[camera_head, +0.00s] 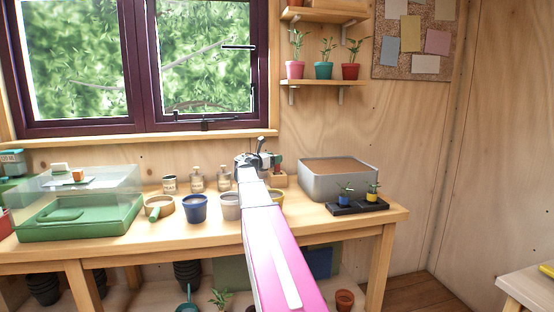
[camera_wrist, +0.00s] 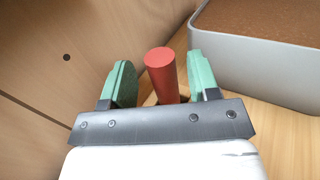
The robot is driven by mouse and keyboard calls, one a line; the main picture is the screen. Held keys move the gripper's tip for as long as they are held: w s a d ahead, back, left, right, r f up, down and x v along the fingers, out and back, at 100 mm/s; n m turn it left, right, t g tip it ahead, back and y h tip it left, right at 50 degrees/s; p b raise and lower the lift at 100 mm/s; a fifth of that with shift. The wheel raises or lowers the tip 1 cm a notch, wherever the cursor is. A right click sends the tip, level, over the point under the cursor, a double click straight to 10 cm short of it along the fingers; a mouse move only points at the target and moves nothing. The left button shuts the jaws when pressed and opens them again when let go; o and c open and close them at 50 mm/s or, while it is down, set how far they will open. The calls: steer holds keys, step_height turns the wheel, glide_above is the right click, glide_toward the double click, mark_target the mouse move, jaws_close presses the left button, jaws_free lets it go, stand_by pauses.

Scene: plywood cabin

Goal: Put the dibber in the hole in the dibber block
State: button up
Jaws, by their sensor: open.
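A red cylinder (camera_wrist: 162,72), which looks like the dibber's handle, stands between the two green finger pads of my gripper (camera_wrist: 161,82) in the wrist view. The pads are apart, with a gap on both sides of the red cylinder. Its lower end is hidden behind the gripper's dark bar. In the head view my gripper (camera_head: 274,158) is at the back of the bench, over a small wooden block (camera_head: 280,181) that looks like the dibber block. My arm covers part of it. I cannot see the hole or whether the red cylinder sits in it.
A grey tub of brown soil (camera_head: 311,187) stands close on the right; its wall also shows in the wrist view (camera_wrist: 245,65). A black tray (camera_head: 357,208) with small plants is before it. Pots, including a blue one (camera_head: 195,211), and bottles stand left. The plywood wall is close behind.

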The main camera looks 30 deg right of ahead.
steer(key=v, duration=1)
